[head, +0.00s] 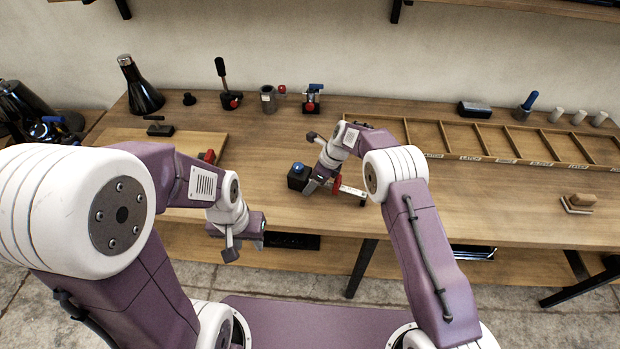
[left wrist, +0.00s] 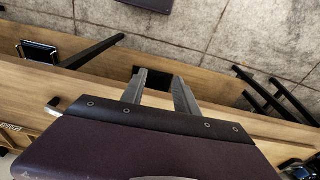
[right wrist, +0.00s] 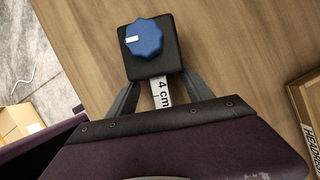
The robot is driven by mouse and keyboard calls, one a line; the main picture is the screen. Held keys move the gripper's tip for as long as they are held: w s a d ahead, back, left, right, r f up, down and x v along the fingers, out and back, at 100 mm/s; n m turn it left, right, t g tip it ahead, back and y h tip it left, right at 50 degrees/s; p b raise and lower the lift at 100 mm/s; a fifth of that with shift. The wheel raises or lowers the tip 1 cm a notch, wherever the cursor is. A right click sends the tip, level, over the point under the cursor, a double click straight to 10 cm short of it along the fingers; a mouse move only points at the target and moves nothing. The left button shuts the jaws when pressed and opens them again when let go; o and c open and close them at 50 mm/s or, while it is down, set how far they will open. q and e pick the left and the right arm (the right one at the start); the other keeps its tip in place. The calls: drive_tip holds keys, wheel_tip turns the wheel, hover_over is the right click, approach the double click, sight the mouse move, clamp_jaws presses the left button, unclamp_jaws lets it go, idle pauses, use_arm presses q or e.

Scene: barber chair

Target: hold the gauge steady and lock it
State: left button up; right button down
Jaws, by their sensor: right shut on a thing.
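The gauge is a black block (head: 298,178) with a blue knob (head: 298,167) on top and a pale bar (head: 351,190) reaching right, with a red part on it. It stands on the workbench near the front edge. My left gripper (left wrist: 162,92) is open and empty, in front of the bench edge, left of the gauge.
A wooden frame with compartments (head: 460,140) lies at the back right. A wooden board (head: 185,150) with a red item lies at the left. Clamps and a dark bottle (head: 140,88) stand along the back. The bench right of the gauge (head: 450,195) is mostly clear.

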use_arm(q)
drive_tip(key=shift+o, duration=0.3)
drive_tip(key=shift+o, duration=1.4)
drive_tip(key=shift+w, duration=0.1)
drive_tip(key=n+t+h, duration=0.5)
drive_tip(key=n+h, duration=0.7)
drive_tip(key=n, duration=1.1)
approach(296, 166)
drive_tip(key=x, duration=0.9)
drive_tip(key=shift+d, duration=0.1)
